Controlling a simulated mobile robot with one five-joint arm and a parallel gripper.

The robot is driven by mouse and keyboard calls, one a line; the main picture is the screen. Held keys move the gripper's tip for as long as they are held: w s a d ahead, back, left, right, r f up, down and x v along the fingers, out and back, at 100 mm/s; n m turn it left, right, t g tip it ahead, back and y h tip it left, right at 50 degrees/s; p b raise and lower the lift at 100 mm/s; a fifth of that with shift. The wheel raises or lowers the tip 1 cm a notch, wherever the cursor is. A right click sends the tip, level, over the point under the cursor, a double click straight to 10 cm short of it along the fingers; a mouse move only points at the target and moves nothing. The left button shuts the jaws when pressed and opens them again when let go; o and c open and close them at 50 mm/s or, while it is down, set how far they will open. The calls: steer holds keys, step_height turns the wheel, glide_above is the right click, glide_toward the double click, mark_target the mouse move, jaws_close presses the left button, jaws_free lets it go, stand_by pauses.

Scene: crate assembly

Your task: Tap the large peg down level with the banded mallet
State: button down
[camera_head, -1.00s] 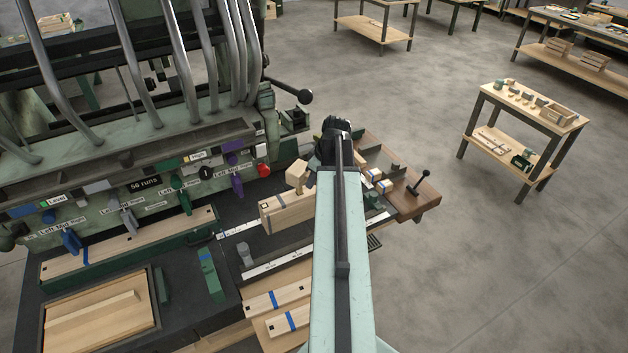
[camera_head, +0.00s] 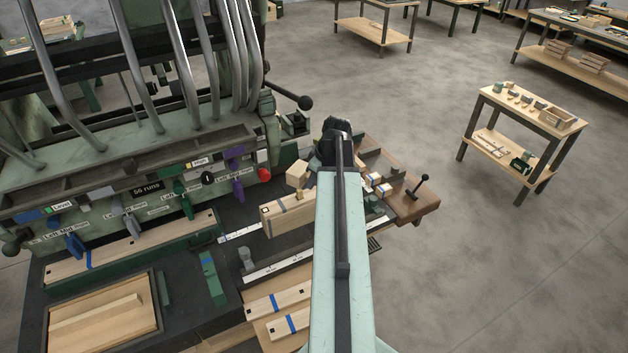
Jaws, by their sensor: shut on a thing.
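A pale wooden block (camera_head: 298,174), which looks like the mallet's head, shows just left of my dark wrist. Its handle is hidden, and I cannot make out its band. My gripper (camera_head: 325,158) is mostly hidden behind my arm and wrist; it is shut and the mallet head sits beside it, raised above the bench. Below the head is a long wooden workpiece (camera_head: 287,214) with a dark square mark at its left end and grey stripes.
A green machine with levers (camera_head: 180,208) stands at left. Blue-banded boards (camera_head: 278,299) lie at the front, and a wooden tray (camera_head: 95,318) at front left. A brown side board (camera_head: 412,203) with a black handle is right of my arm. Open floor lies further right.

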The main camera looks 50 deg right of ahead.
step_height(320, 180, down, 6)
steer(key=b, duration=0.6)
step_height(320, 180, up, 6)
steer(key=p, duration=0.6)
steer(key=shift+f+b, duration=0.65)
steer(key=shift+f, duration=0.1)
steer(key=shift+f+b, duration=0.85)
steer(key=shift+f, duration=0.05)
